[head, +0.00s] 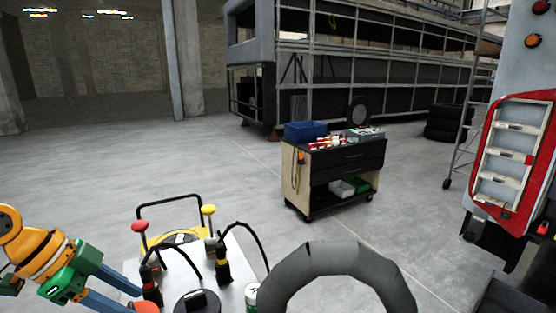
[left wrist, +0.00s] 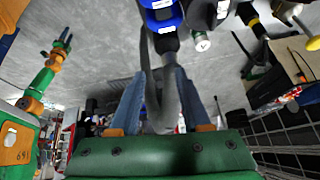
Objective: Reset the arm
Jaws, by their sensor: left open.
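My left gripper (head: 122,296) comes in at the lower left of the head view, with a green body and two blue fingers. The fingers stand apart, so it is open. They reach toward a pale cart (head: 236,262), whose near side is partly cut off. In the left wrist view the two blue fingers (left wrist: 158,100) flank a grey tube-like part (left wrist: 167,75). I cannot tell whether they touch it. No right gripper shows in the head view.
A thick grey hose (head: 340,257) arches at the bottom centre. Black cables and red and yellow knobs rise from the cart. A black tool trolley (head: 345,163) stands beyond, before a coach frame (head: 330,70). A red-edged panel (head: 515,150) is at right. The left floor is clear.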

